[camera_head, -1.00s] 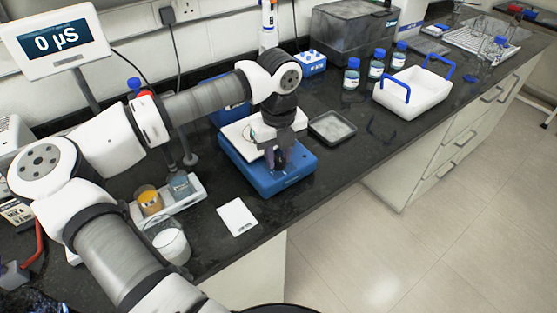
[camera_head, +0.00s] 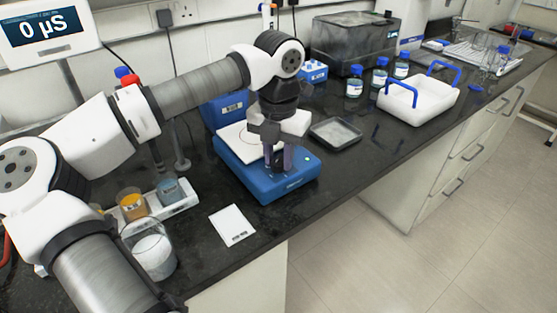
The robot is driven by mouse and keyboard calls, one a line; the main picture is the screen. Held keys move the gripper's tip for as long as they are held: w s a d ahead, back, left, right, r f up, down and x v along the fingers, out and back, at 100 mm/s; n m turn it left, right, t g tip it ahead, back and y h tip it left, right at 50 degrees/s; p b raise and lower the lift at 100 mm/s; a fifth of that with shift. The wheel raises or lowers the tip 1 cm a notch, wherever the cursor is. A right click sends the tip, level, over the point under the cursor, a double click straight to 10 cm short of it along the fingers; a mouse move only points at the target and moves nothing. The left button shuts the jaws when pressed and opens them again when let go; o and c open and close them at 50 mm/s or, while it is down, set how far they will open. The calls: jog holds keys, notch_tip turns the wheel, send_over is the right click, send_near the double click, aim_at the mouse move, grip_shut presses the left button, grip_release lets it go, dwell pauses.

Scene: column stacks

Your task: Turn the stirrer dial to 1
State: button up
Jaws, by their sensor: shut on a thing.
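The stirrer (camera_head: 262,185) is a blue unit with a white square top plate (camera_head: 237,136), standing on the black bench in the middle of the view. A small green light shows on its front right. My gripper (camera_head: 279,163) points down over the stirrer's front panel, in front of the top plate. Its fingers are shut on the dial, which is mostly hidden between them. The dial's marks and setting cannot be read from here.
A dark shallow tray (camera_head: 336,131) lies right of the stirrer. A white card (camera_head: 232,225) lies in front. Beakers with orange (camera_head: 132,205) and blue (camera_head: 168,189) contents stand left. Blue-capped bottles (camera_head: 354,82) and a white carrier with blue handles (camera_head: 420,95) stand farther right.

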jog(key=shift+m+b, duration=0.3)
jog(key=shift+m, duration=0.5)
jog(key=o, duration=1)
